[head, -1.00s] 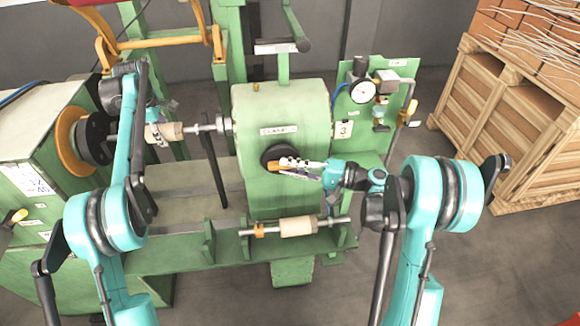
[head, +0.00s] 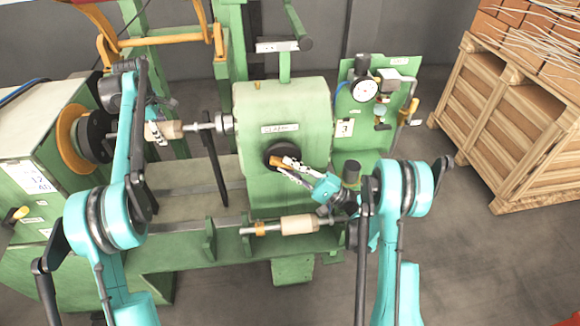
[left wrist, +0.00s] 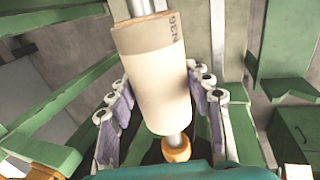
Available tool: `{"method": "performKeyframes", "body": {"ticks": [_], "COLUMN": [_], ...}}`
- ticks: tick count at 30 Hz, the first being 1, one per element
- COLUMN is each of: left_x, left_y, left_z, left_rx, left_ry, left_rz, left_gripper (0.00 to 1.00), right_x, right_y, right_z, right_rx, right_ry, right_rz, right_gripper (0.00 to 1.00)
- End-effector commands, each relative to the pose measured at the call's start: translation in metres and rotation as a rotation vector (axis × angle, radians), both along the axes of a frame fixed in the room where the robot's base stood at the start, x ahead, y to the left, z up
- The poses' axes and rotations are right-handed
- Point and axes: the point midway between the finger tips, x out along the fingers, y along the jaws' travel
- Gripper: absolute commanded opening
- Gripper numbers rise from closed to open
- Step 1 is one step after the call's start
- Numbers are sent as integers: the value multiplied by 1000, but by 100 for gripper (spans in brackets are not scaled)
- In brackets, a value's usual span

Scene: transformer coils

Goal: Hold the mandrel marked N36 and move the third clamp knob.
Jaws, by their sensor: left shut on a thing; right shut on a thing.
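The mandrel marked N36 (left wrist: 152,82) is a pale cylinder on a metal shaft, with its marking near one end in the left wrist view. In the head view it sits (head: 172,130) between the orange-rimmed disc and the green housing. My left gripper (head: 156,132) is shut around it; its fingers (left wrist: 160,100) lie on both sides. The clamp knob (head: 276,161) is an orange bar on a dark round hub, on the front of the green housing (head: 305,110). My right gripper (head: 284,166) is shut on the knob, reaching it from the lower right. Its fingers partly hide the knob.
A second pale mandrel (head: 298,225) lies on a rack in front of the housing. A green panel with a gauge (head: 364,91) and a tag reading 3 (head: 345,128) stands right of the housing. A wooden crate (head: 520,130) stands on the far right.

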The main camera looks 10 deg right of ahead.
Motion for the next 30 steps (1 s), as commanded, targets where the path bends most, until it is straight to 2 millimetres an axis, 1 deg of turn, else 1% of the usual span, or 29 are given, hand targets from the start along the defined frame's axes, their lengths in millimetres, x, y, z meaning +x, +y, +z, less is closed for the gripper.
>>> {"method": "performKeyframes", "body": {"ticks": [1,7,18,19,20,21,30], "left_x": [-1,-1,-1,-1,-1,-1,-1], "left_y": [-10,-10,-10,-10,-10,-10,-10], "left_z": [-1,-2,-2,-2,-2,-2,-2], "left_rx": [-12,-12,-12,-12,-12,-13,-13], "left_ry": [7,7,7,7,7,7,7], "left_rz": [-10,-10,-10,-10,-10,-11,-11], "left_gripper": [0,0,0,0,0,0,0], "right_x": [0,0,0,-1,0,0,0], "right_y": [3,3,3,3,3,3,2], "right_z": [-1,-2,-2,-2,-2,-2,0], "right_rx": [14,45,47,47,47,47,48], "right_ry": [2,2,2,2,2,2,1], "right_rz": [6,6,8,8,8,7,4], "right_gripper": [0,0,0,23,31,36,36]}}
